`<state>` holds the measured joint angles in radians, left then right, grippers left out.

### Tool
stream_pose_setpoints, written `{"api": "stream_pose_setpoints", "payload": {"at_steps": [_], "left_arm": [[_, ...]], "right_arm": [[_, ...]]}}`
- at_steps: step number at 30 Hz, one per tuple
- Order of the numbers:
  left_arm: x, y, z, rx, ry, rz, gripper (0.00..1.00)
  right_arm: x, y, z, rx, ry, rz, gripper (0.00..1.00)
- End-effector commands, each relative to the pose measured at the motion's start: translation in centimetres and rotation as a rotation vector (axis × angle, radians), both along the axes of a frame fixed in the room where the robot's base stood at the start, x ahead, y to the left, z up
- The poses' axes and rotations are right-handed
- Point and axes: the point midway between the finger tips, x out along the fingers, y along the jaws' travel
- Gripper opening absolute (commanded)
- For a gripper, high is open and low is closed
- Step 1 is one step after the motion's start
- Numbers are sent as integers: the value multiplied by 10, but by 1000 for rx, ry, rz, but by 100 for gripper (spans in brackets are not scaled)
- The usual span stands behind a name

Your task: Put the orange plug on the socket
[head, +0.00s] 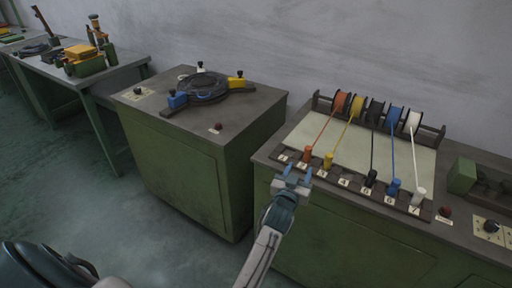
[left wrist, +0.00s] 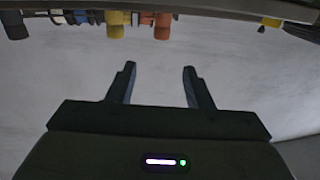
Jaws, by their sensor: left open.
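The orange plug (head: 306,155) stands upright on the numbered socket strip (head: 343,184) at the front of the right bench, near its left end. An orange cord runs from it to the orange spool (head: 340,103). My left gripper (head: 297,174) is open and empty, just in front of the strip's left end, close to the orange plug but not around it. In the left wrist view the orange plug (left wrist: 162,27) is at the top, beyond the gap between the open fingers (left wrist: 160,70). Which socket the task means cannot be told. My right gripper is not in view.
A yellow plug (head: 328,160) stands just right of the orange one. Black (head: 370,179), blue (head: 393,187) and white (head: 419,197) plugs follow, each corded to a spool. The left bench (head: 258,97) holds a round fixture.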

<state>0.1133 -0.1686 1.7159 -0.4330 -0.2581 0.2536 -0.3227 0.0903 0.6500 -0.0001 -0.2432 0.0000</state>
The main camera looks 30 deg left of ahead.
Motion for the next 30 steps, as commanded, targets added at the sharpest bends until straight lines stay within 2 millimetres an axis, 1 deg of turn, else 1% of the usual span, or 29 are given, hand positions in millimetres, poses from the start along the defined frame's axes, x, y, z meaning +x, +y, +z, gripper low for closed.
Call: {"api": "stream_pose_setpoints", "payload": {"at_steps": [2, 4, 8, 10, 13, 14, 16, 17, 18, 20, 21, 23, 24, 26, 27, 29, 30], "left_arm": [[0, 0, 0, 0, -1, 0, 46], [0, 0, 0, 0, 0, 0, 46], [-6, 5, -4, 4, 3, -1, 46], [-17, 12, -10, 10, 10, -3, 46], [-40, 24, -23, 23, 27, -11, 46], [-47, 28, -29, 25, 36, -15, 46], [-65, 36, -50, 35, 72, -27, 46], [-72, 39, -63, 39, 97, -33, 46], [-79, 41, -83, 40, 133, -40, 46], [-87, 44, -113, 43, 189, -46, 46], [-92, 45, -133, 43, 226, -50, 46], [-101, 46, -166, 43, 287, -55, 46], [-107, 47, -190, 42, 330, -58, 46], [-120, 49, -227, 42, 399, -62, 46], [-130, 51, -253, 42, 451, -64, 46], [-152, 54, -297, 41, 537, -68, 46], [-170, 57, -327, 40, 599, -70, 46]], "right_arm": [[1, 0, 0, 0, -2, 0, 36], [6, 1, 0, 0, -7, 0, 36], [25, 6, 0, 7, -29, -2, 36], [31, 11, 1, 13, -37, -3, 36], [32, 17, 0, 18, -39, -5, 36], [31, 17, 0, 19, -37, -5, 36], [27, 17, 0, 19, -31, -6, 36], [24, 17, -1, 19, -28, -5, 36], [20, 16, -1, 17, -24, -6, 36], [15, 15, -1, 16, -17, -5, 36], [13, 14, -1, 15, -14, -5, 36], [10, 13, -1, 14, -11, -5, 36], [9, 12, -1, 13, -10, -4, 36], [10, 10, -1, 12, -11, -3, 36], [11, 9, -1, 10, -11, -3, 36], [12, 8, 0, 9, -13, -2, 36], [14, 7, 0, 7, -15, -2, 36]]}}
